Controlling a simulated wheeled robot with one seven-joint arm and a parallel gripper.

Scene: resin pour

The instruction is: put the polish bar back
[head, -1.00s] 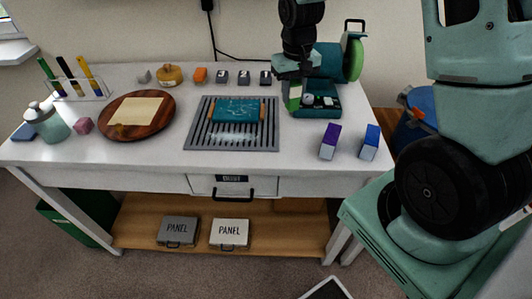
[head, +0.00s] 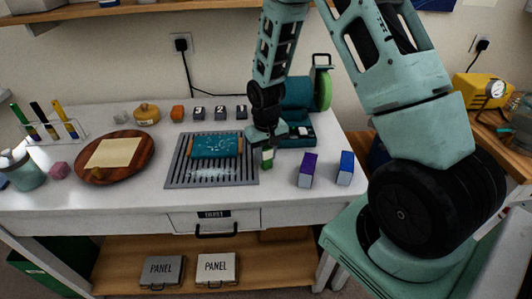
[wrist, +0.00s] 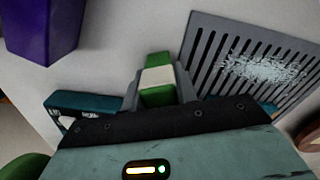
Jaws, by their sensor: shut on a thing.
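A green polish bar with a pale band (wrist: 158,78) is between the fingers of my gripper (wrist: 160,92) in the wrist view. In the head view my gripper (head: 267,138) points down, and the green bar (head: 267,158) hangs below it, between the grey slatted grate (head: 180,182) and the purple bar. Whether the bar touches the table cannot be told. A purple bar (head: 308,168) and a blue bar (head: 345,167) stand upright on the table to the right. The purple one also shows at upper left in the wrist view (wrist: 45,25).
A teal machine with a green wheel (head: 323,90) stands behind my gripper. A round wooden board (head: 138,169) is at left.

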